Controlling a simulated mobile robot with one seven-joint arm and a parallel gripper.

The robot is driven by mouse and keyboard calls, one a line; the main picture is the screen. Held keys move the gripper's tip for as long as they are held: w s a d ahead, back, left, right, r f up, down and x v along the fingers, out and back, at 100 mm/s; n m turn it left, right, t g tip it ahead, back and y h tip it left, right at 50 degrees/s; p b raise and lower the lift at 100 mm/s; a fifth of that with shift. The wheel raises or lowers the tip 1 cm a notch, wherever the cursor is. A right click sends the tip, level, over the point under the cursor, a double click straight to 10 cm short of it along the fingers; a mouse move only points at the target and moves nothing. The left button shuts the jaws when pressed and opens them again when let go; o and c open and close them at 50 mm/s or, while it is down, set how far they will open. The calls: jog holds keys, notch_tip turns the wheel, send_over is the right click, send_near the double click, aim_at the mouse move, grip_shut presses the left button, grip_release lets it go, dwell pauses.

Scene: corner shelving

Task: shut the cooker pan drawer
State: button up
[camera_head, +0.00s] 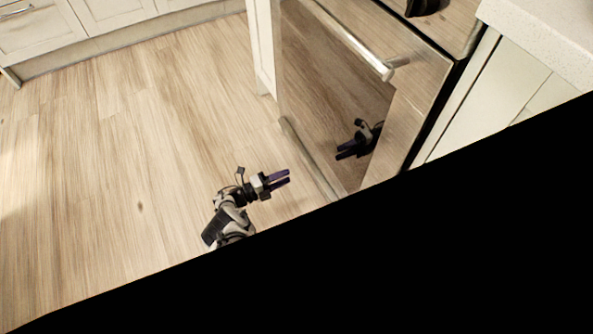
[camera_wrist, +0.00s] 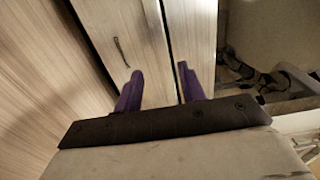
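The cooker (camera_head: 350,80) has a dark, mirror-like oven door with a bar handle (camera_head: 350,40) across its top. A pale strip (camera_head: 312,160) runs along its foot, where the pan drawer is. In the wrist view a pale panel with a small dark curved mark, seemingly the drawer front (camera_wrist: 120,45), lies ahead of the fingers. How far the drawer stands out cannot be told. My gripper (camera_head: 279,178) has purple fingers, apart and empty, low in front of the cooker and pointing at it. Its fingertips (camera_wrist: 160,82) also show apart in the wrist view.
Wooden floor (camera_head: 130,150) lies clear to the left of my gripper. White drawers (camera_head: 40,35) stand at the back left. A pale cabinet (camera_head: 490,100) under a worktop (camera_head: 545,35) stands right of the cooker. The oven door reflects my arm. Black covers the lower right of the head view.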

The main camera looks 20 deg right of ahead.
jog(key=a, duration=0.5)
jog(key=shift+s+a, duration=0.25)
